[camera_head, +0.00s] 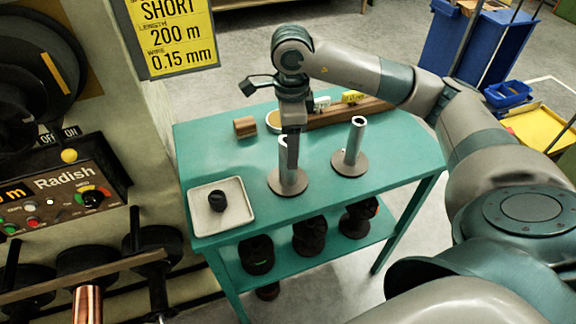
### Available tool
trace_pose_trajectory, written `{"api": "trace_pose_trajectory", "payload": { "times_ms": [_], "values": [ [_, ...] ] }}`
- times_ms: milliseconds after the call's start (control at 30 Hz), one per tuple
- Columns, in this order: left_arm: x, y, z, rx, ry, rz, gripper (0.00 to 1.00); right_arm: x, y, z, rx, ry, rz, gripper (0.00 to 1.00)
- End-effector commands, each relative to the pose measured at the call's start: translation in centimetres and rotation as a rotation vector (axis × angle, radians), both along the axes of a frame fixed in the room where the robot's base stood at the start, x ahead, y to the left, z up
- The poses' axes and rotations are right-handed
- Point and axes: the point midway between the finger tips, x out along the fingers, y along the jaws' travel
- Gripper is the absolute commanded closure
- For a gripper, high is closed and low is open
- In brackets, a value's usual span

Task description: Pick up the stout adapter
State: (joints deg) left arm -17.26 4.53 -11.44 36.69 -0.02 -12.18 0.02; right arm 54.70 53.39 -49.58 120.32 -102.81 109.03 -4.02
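Two grey adapters stand upright on the teal table (400,168), each a tube on a round flange. The near adapter (288,184) is partly hidden behind my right gripper (292,163). The other adapter (354,142) stands to its right and farther back. They look similar in width, so I cannot tell for sure which is the stout one. My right gripper points down, its finger overlapping the near adapter's tube in the picture. I see it edge-on, so its opening and any contact are unclear. My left gripper is out of view.
A white tray (238,222) with a black knob-like piece (217,201) sits at the table's front left. A wooden block (245,127) and a wooden board (345,112) lie at the back. Black spools (310,235) fill the lower shelf. A control panel (60,195) stands left.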

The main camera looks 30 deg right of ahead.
Motion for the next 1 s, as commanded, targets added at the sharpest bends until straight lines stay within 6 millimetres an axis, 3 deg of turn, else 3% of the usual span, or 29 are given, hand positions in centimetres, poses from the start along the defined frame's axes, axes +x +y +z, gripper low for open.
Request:
{"api": "trace_pose_trajectory", "payload": {
  "times_ms": [233,433,933,1000],
  "values": [
    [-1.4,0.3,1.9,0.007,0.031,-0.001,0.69,-0.2,0.9,-2.3,0.001,0.005,0.001,0.44],
    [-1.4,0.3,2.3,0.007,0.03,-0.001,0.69,-0.1,0.8,-4.4,0.0,0.002,0.0,0.44],
    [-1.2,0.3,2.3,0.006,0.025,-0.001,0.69,0.0,0.8,-4.6,0.0,0.001,0.0,0.44],
    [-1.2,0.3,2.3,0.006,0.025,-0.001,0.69,0.0,0.8,-4.6,0.0,0.001,0.0,0.6]
  ]
}}
